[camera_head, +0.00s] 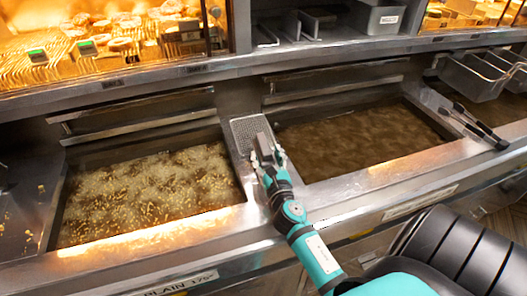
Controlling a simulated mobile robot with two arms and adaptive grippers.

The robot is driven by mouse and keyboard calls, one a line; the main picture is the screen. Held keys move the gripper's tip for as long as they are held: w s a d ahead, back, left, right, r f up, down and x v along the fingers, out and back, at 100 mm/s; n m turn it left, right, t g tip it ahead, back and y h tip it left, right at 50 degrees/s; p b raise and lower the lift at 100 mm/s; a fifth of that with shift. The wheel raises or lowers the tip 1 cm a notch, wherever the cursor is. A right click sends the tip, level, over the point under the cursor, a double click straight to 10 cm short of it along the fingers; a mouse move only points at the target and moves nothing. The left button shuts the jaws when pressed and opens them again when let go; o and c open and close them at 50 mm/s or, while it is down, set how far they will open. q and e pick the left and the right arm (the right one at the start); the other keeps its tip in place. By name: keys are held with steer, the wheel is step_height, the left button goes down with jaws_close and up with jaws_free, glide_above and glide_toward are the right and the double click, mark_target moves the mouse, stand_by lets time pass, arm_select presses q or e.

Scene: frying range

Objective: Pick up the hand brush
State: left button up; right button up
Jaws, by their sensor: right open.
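My right gripper (266,154) reaches in from the lower right, over the metal divider between the two fryer vats. Its jaws are open and point away from me. A grey, finely dotted flat thing (243,128) lies on the divider just beyond the jaws. The gripper partly covers it, and I cannot tell whether they touch. I cannot make out a clear hand brush; bristles or a handle do not show. My left gripper is out of view.
The left vat (150,190) holds bubbling oil with frying bits, the right vat (360,140) dark oil. Black tongs (474,125) lie on the right ledge, near hanging fry baskets (482,75). Lit food trays (110,40) and a grey container (380,16) stand behind.

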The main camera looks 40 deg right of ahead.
mark_target(259, 134)
steer(key=x, duration=0.1)
steer(key=p+x, duration=0.1)
steer(key=x, duration=0.3)
steer(key=shift+d+r, duration=0.1)
steer(key=shift+r, duration=0.25)
jaws_close()
